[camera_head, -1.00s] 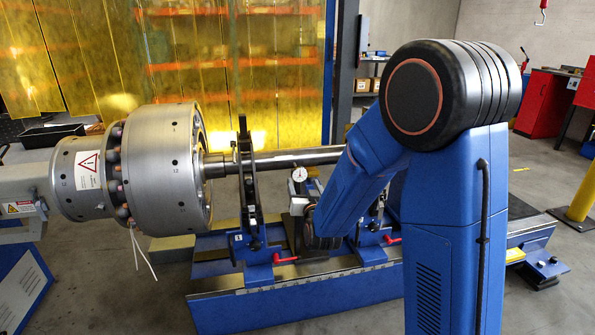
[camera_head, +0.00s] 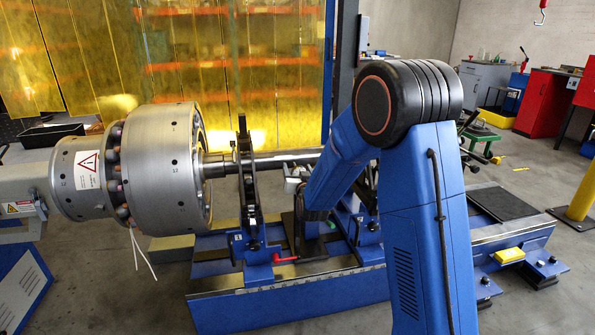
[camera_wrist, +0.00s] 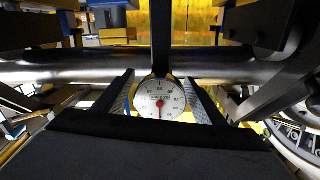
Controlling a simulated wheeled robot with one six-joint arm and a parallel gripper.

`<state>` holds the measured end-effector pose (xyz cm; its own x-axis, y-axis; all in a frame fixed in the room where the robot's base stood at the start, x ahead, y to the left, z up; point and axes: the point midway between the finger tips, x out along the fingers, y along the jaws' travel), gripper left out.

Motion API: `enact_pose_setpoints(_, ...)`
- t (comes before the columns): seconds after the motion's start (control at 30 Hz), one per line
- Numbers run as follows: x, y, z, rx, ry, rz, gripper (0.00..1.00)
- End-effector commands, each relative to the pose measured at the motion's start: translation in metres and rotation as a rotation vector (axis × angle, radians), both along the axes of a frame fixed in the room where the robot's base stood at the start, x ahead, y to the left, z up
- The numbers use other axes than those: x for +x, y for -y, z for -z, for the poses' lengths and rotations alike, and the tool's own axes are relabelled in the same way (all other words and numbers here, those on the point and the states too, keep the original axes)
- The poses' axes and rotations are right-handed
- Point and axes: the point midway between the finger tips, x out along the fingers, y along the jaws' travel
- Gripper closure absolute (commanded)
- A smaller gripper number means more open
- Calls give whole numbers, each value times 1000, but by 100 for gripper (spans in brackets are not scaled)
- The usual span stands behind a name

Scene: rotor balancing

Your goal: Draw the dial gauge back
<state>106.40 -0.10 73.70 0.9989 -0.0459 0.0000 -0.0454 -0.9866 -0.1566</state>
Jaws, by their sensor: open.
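The dial gauge (camera_wrist: 161,98) has a round white face with a red needle pointing down. In the wrist view it sits in the middle, in front of a dark upright post (camera_wrist: 161,40). My gripper (camera_wrist: 161,88) is open, with one finger on each side of the gauge and visible gaps between fingers and dial. The steel shaft (camera_wrist: 75,68) runs across behind the gauge; it also shows in the head view (camera_head: 275,156). In the head view my arm hides the gauge's face and my gripper.
A large steel drum (camera_head: 165,165) is at the left. A black and blue support (camera_head: 250,200) with a red lever (camera_head: 285,260) stands beside the gauge area on the blue machine bed (camera_head: 290,305). A yellow curtain (camera_head: 240,80) hangs behind.

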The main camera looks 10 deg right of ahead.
Motion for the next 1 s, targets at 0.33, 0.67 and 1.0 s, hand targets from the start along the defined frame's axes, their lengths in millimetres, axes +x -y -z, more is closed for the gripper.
enact_pose_setpoints(0.33, 0, 0, 0, 0, 0, 0, 84)
enact_pose_setpoints(0.67, -24, 0, 0, 0, -1, 1, 94)
enact_pose_setpoints(1.0, -35, 1, 1, 0, -2, 2, 94)
